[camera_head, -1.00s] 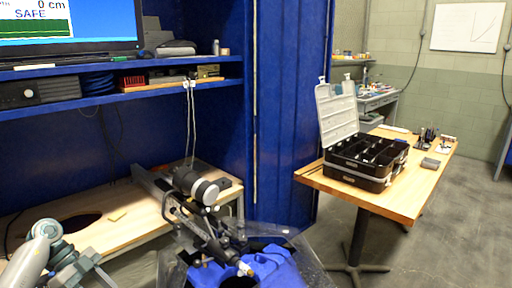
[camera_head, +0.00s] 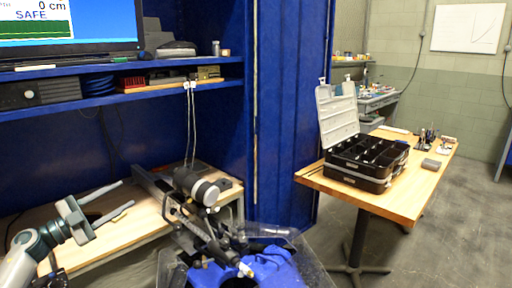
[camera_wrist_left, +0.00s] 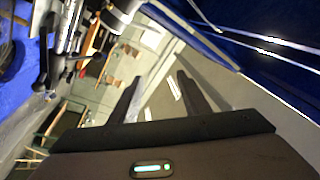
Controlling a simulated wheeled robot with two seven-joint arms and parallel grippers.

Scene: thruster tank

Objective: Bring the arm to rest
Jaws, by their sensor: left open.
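My left gripper (camera_head: 118,203) is at the lower left of the head view, over the wooden workbench, with its two fingers apart and nothing between them. Its fingers also show in the left wrist view (camera_wrist_left: 160,95), spread and empty. The thruster assembly (camera_head: 205,215), dark with a grey cylindrical end, stands to the right of the gripper, apart from it. It rises over a clear-walled tank (camera_head: 290,240) with blue parts inside. My right gripper is not in view.
The wooden workbench (camera_head: 150,222) lies under a blue shelf (camera_head: 170,91) with a monitor (camera_head: 65,28) above. To the right, a wooden table (camera_head: 400,203) carries an open black organizer case (camera_head: 357,180). Grey floor is free beyond that table.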

